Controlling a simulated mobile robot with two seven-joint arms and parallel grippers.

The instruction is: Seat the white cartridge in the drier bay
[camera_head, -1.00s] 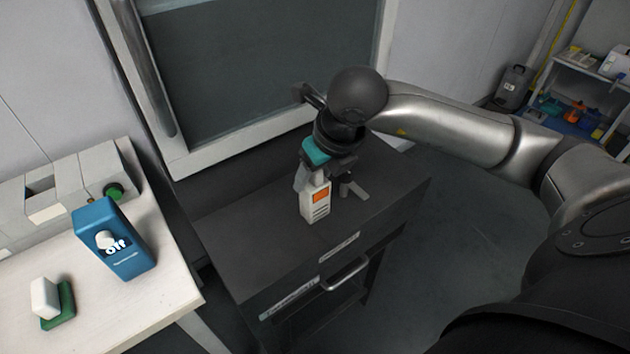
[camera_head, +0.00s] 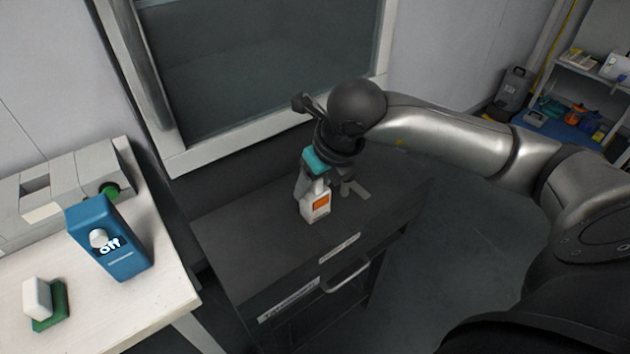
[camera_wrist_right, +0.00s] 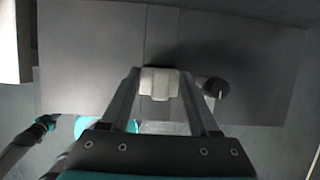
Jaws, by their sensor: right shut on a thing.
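A white cartridge with an orange label (camera_head: 316,206) stands upright on the dark cabinet top in the head view. My right gripper (camera_head: 314,187) comes down on it from above and is shut on its upper part. In the right wrist view the white top of the cartridge (camera_wrist_right: 160,82) sits between the two fingers. The fingers hide part of its top in the head view. I cannot make out for certain which part is the drier bay; a pale grey unit with a dark square opening (camera_head: 62,193) is on the left bench. My left gripper is not in view.
A blue box reading "off" (camera_head: 118,255) and a white block on a green base (camera_head: 38,298) stand on the white bench (camera_head: 110,325). The dark cabinet (camera_head: 245,262) has free top to the left. A framed dark window is behind it.

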